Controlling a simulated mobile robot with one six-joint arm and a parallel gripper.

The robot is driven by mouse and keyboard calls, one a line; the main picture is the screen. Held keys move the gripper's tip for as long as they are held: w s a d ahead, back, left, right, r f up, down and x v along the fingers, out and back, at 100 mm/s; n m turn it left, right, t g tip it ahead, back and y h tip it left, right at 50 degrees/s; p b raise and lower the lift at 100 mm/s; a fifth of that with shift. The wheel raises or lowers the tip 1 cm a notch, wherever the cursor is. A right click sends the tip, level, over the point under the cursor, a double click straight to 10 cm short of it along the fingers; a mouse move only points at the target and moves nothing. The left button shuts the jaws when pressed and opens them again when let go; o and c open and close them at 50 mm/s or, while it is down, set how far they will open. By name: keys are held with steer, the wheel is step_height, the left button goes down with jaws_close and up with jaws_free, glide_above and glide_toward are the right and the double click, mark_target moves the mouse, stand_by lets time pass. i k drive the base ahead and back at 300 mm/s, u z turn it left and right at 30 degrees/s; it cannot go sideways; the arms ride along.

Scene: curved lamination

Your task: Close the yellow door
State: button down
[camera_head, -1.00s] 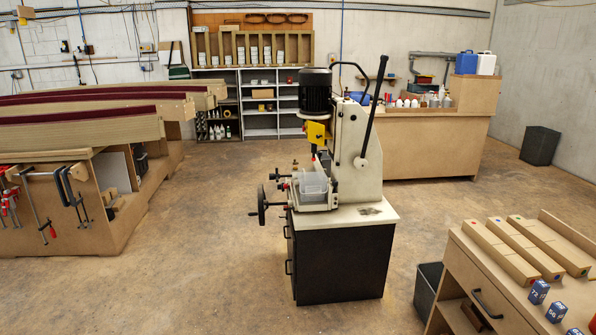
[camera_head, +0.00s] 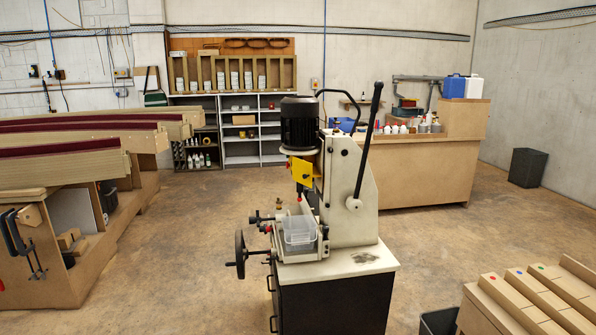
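The yellow door (camera_head: 302,171) is a small flat panel on the front of the machine (camera_head: 347,195), below its black motor (camera_head: 299,122). It shows as a yellow plate reaching left from the pale machine body. It appears to stand out from the body, but its exact angle is too small to tell. My gripper is not in view, and nothing touches the door.
A clear plastic bin (camera_head: 299,230) sits on the machine below the door. A handwheel (camera_head: 240,254) sticks out at left and a long lever (camera_head: 368,140) rises at right. The floor (camera_head: 190,250) left of the machine is free.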

mark_target(303, 170)
steer(key=i, duration=1.1)
steer(key=z, duration=0.55)
steer(key=k, duration=0.15)
steer(key=u, duration=2.9)
steer(key=i, duration=0.45)
steer(key=u, duration=0.05)
